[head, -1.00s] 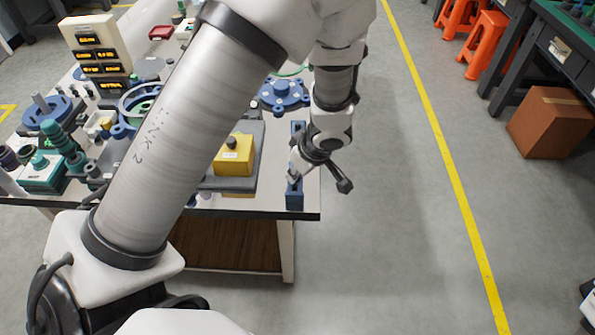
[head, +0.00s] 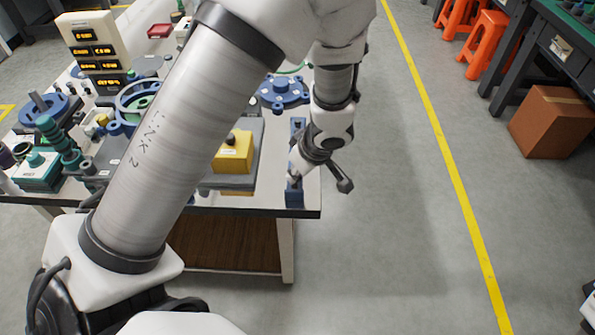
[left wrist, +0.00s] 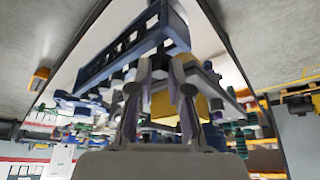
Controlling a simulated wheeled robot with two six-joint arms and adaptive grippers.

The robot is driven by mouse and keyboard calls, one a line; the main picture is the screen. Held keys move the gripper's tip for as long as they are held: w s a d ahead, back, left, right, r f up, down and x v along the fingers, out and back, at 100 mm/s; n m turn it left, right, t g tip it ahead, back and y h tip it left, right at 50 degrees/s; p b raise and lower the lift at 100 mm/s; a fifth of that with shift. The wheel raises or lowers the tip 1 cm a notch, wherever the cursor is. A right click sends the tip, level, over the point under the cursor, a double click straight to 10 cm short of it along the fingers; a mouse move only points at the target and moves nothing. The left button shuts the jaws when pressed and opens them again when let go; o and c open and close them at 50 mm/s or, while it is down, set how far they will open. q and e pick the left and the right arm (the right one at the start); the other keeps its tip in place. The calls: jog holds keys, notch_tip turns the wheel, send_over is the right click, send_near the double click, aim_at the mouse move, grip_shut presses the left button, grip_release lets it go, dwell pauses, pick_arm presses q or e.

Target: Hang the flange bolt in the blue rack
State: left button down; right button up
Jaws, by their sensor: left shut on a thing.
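The blue rack (head: 294,192) stands at the right front corner of the table in the head view. In the left wrist view the blue rack (left wrist: 128,50) is a long slotted frame, seen tilted at upper left. My left gripper (left wrist: 160,72) is shut on a small grey piece, which I take to be the flange bolt (left wrist: 160,64), close beside the rack. Its seating relative to the slots cannot be made out. In the head view my left gripper (head: 297,170) is at the rack, its fingertips and the bolt mostly hidden. My right gripper is not in view.
A yellow block (head: 233,155) on a grey plate sits left of the rack. A blue flanged part (head: 281,92) lies behind it. Teal fixtures (head: 40,170) and a display tower (head: 97,45) stand at left. Open floor lies right of the table edge.

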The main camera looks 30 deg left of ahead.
pick_arm(q)
jog(key=shift+f+b, duration=0.25)
jog(key=shift+b, duration=0.25)
jog(key=c, duration=1)
grip_release()
jog(key=shift+r+p, duration=1.6)
jog(key=shift+r, duration=0.95)
